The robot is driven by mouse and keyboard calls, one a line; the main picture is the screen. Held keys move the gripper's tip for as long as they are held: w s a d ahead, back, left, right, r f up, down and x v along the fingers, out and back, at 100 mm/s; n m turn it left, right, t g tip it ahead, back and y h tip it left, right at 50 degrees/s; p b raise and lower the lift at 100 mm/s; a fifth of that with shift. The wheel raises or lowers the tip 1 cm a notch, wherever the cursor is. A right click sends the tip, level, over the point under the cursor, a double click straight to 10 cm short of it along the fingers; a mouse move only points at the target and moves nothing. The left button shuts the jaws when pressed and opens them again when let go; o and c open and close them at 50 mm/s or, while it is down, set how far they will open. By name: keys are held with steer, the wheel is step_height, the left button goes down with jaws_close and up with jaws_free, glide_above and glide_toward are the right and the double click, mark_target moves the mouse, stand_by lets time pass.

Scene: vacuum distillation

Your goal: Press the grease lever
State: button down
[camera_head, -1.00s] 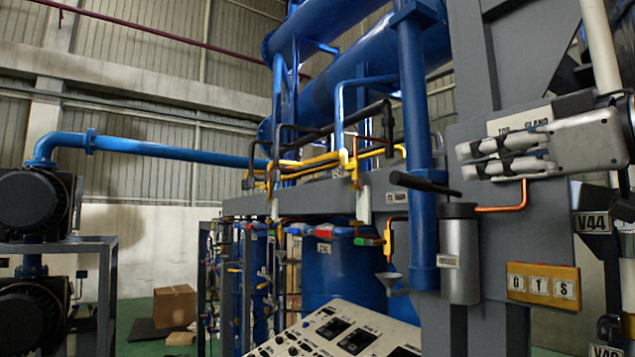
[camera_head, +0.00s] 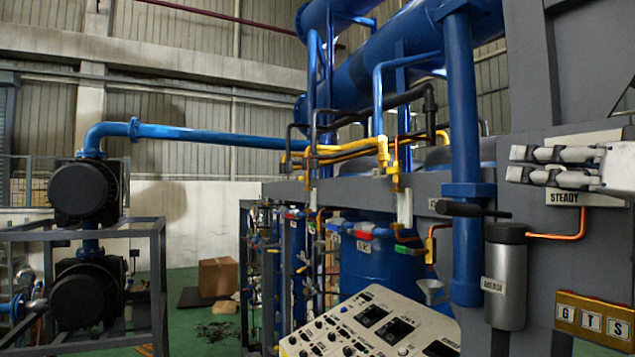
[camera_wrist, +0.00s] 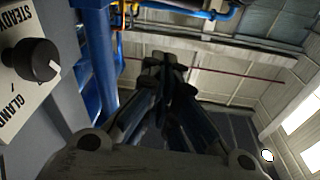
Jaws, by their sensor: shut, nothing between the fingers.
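The grease lever (camera_head: 472,209) is a dark handle sticking out to the left from the top of a silver-grey cylinder (camera_head: 506,280) labelled GREASE. It looks about level in the head view. My gripper (camera_head: 514,164) is shut and empty, its pale fingers pointing left. In the picture it is above and slightly right of the lever, with a visible gap between them. In the wrist view my gripper (camera_wrist: 165,68) points towards the wall and roof. The lever does not show there.
A plate marked STEADY (camera_head: 566,197) lies behind my gripper; its black knob (camera_wrist: 42,62) shows in the wrist view. A blue vertical pipe (camera_head: 464,130) stands left of the cylinder. A copper tube (camera_head: 560,237) and a yellow G T S box (camera_head: 594,320) are to the right.

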steer(key=r+p, duration=0.2)
steer(key=p, duration=0.2)
glide_above(466, 204)
steer(key=shift+f, duration=0.15)
steer(key=f, duration=0.2)
steer(key=s+f, duration=0.1)
steer(key=f, duration=0.1)
steer(key=shift+s+f, duration=0.1)
steer(key=shift+s, duration=0.1)
steer(key=shift+s+b, duration=0.1)
steer(key=shift+b, duration=0.2)
